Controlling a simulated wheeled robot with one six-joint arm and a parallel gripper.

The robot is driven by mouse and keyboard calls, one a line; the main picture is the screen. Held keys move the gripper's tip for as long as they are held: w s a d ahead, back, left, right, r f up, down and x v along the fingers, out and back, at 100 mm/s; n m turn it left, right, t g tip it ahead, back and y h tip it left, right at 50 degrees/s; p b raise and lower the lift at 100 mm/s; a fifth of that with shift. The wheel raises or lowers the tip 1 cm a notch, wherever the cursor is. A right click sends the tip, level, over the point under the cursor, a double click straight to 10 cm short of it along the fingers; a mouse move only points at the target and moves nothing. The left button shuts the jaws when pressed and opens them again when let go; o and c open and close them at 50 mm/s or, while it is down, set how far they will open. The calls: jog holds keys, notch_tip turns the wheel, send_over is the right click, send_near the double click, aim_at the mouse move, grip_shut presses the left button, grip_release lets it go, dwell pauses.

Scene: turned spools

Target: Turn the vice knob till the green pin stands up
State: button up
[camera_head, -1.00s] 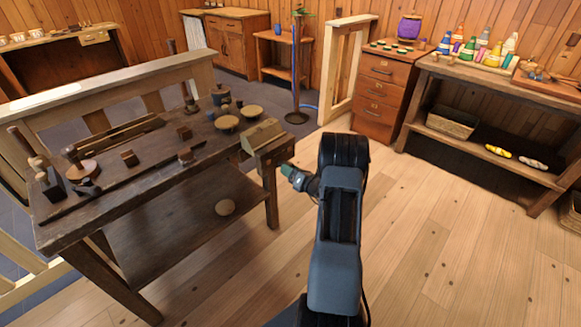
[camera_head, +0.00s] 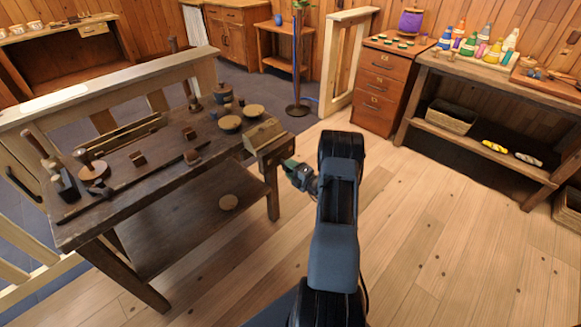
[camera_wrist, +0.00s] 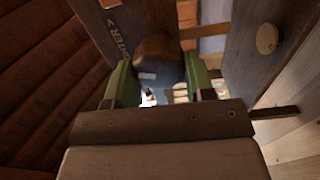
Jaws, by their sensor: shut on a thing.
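The vice (camera_head: 264,138) is a wooden block at the right end of the dark workbench (camera_head: 150,205). My gripper (camera_head: 289,164) is at its front face, low on the right side. In the wrist view, the dark rounded vice knob (camera_wrist: 157,55) sits between my two green fingers (camera_wrist: 160,85), one on each side. The gripper is shut on the knob. In the head view my gripper and arm hide the knob. I cannot make out the green pin in either view.
Bowls (camera_head: 229,123), wooden blocks and tools lie on the bench top. A drawer cabinet (camera_head: 374,100) and a shelf bench with coloured bottles (camera_head: 483,50) stand at the back right. The plank floor (camera_head: 430,240) to the right of my arm is clear.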

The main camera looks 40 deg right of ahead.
jog(key=m+p, duration=0.1)
jog(key=m, duration=0.4)
jog(key=shift+s+d+f+p, duration=0.1)
jog(key=shift+s+p, duration=0.1)
jog(key=shift+p, duration=0.2)
jog(key=shift+m, duration=0.4)
jog(key=o, duration=0.7)
jog(key=shift+d, duration=0.1)
jog(key=shift+o, duration=1.1)
jog(key=shift+w, duration=0.1)
jog(key=s+d, duration=0.2)
jog(key=s, duration=1.1)
jog(key=shift+s+p, duration=0.3)
jog(key=shift+p, duration=0.05)
